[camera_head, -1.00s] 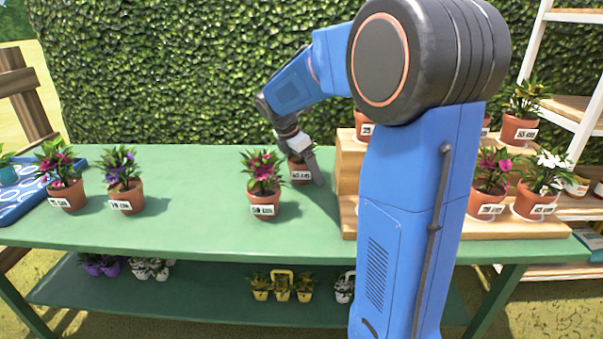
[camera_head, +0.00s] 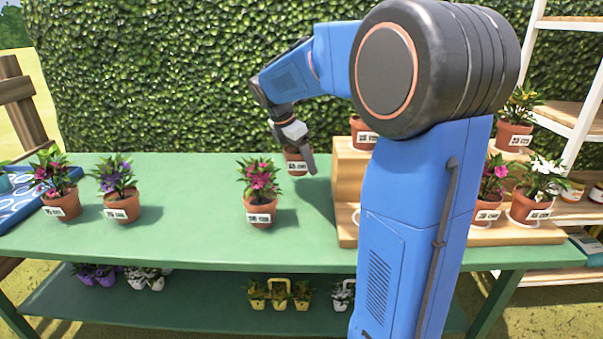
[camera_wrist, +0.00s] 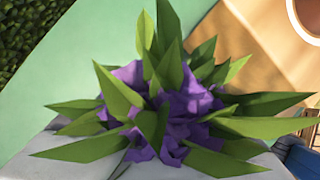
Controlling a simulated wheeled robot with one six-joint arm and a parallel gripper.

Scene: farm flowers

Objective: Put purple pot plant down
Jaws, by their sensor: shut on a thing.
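My gripper (camera_head: 301,153) is shut on a terracotta pot (camera_head: 296,164) with a white label, behind the middle of the green table. In the wrist view the purple pot plant (camera_wrist: 190,105) fills the picture, with purple petals and long green leaves; its pot is hidden there. The held pot looks a little above the tabletop. Its flowers are hidden behind my gripper in the head view. Another purple-flowered pot plant (camera_head: 118,190) stands upright at the left of the green table (camera_head: 185,235).
A pink pot plant (camera_head: 259,195) stands just in front of my gripper. Another pink one (camera_head: 58,185) stands by the blue tray (camera_head: 28,222) at left. A wooden stepped stand (camera_head: 350,175) with pots is close at right. Clear tabletop lies left of centre.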

